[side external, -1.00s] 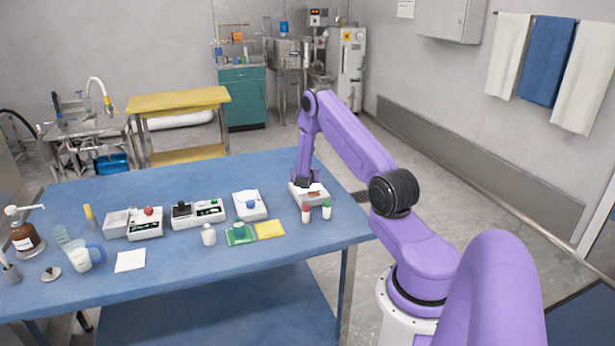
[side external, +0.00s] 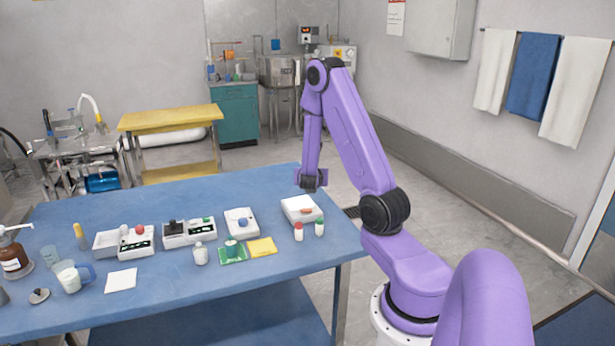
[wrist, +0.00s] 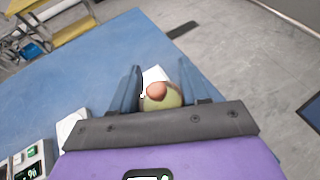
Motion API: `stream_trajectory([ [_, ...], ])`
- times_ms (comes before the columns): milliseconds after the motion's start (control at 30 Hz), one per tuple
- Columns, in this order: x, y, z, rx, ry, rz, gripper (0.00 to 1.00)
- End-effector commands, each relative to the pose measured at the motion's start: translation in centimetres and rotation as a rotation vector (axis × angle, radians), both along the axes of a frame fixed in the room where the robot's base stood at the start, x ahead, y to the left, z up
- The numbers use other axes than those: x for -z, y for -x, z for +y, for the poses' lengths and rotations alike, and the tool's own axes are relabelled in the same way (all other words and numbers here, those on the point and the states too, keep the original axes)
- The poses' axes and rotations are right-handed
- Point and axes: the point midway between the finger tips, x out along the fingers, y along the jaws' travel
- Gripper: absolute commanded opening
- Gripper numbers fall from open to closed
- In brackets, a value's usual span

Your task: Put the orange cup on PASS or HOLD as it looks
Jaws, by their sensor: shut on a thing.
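My gripper (side external: 313,186) is raised just above a white box-shaped device (side external: 298,209) near the table's right corner. In the wrist view its fingers (wrist: 160,95) are shut on a small round thing, which I take to be the orange cup (wrist: 157,91); it shows an orange-brown middle and a pale yellow-green edge. In the side view it is too small to make out. A green mat (side external: 226,260) with a small teal cup (side external: 232,247) on it and an empty yellow mat (side external: 262,246) lie side by side. I cannot read any PASS or HOLD label.
Red-capped (side external: 299,231) and green-capped (side external: 320,228) bottles stand in front of the white device. A white bottle (side external: 200,254) stands left of the green mat. Several devices line the table's middle. A mug (side external: 70,276) and brown bottle (side external: 14,257) stand at left.

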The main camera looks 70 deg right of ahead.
Motion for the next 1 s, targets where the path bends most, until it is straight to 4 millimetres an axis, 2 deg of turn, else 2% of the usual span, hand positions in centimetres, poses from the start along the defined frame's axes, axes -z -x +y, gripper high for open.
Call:
stream_trajectory([
  [133, -0.6, 0.7, 1.0, -0.003, 0.002, -0.001, 0.00],
  [233, -0.4, 0.2, 1.8, -0.005, 0.001, 0.000, 0.00],
  [367, 0.8, -2.4, 4.0, -0.009, -0.002, 0.000, 0.00],
  [500, 2.9, -5.9, 7.6, -0.007, -0.004, 0.002, 0.00],
  [633, 4.6, -8.3, 11.1, -0.002, -0.001, 0.000, 0.00],
  [800, 6.1, -9.8, 14.1, 0.005, 0.000, 0.001, 0.00],
  [1000, 8.0, -10.2, 15.1, 0.009, 0.002, 0.006, 0.00],
])
